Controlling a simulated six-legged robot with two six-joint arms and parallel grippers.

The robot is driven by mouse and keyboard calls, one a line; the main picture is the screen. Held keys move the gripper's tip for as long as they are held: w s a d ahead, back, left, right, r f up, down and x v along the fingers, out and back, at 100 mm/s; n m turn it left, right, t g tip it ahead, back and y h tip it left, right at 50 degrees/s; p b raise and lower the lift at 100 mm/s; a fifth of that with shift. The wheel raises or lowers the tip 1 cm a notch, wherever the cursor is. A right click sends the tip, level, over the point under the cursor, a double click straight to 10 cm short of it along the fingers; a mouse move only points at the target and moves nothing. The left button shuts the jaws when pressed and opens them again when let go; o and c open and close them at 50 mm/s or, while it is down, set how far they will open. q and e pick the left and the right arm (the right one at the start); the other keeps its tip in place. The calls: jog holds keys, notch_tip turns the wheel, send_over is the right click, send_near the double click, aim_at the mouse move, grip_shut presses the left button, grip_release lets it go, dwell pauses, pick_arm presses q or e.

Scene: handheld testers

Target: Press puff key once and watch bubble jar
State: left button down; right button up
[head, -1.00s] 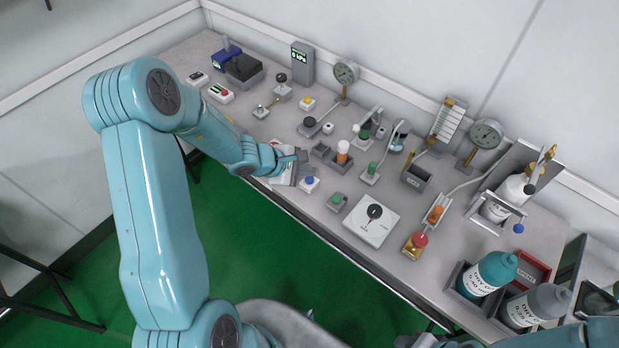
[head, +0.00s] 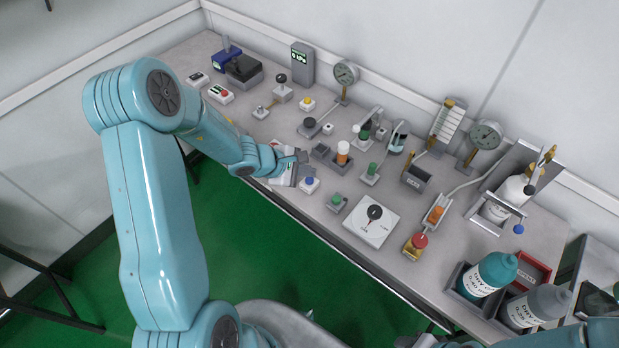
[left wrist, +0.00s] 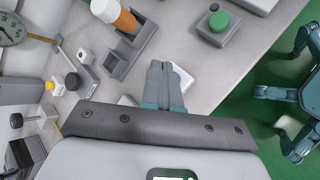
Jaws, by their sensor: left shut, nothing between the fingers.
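A blue button on a white base (head: 309,184) sits near the bench's front edge; I cannot read a label saying it is the puff key. My left gripper (head: 300,166) is shut and empty, just beside and above it in the head view. In the left wrist view the gripper's fingers (left wrist: 164,80) are together, and a white base (left wrist: 184,77) peeks out behind them; the button top is hidden there. A small clear vessel with dark contents (head: 397,138) at mid-bench may be the bubble jar; details are too small to tell.
An orange-and-white bottle in a grey holder (head: 343,152) and a green button (head: 337,200) stand close by. A white dial plate (head: 371,226) lies to the right. Gauges (head: 345,73) line the back. Large bottles (head: 490,273) fill the right end.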

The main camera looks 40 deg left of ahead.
aim_at(306, 181)
pick_arm(q)
jog(key=shift+f, duration=0.1)
dwell(0.6)
jog(key=shift+f+b, duration=0.35)
jog(key=shift+b, duration=0.4)
jog(key=shift+f+b, duration=0.5)
jog(key=shift+b, duration=0.2)
dwell(0.4)
jog(key=shift+r, duration=0.1)
jog(key=shift+r+p, duration=0.55)
jog(key=shift+r, duration=0.25)
jog(key=shift+r+p, duration=1.8)
jog(key=shift+r, duration=0.8)
jog(key=shift+f, duration=0.1)
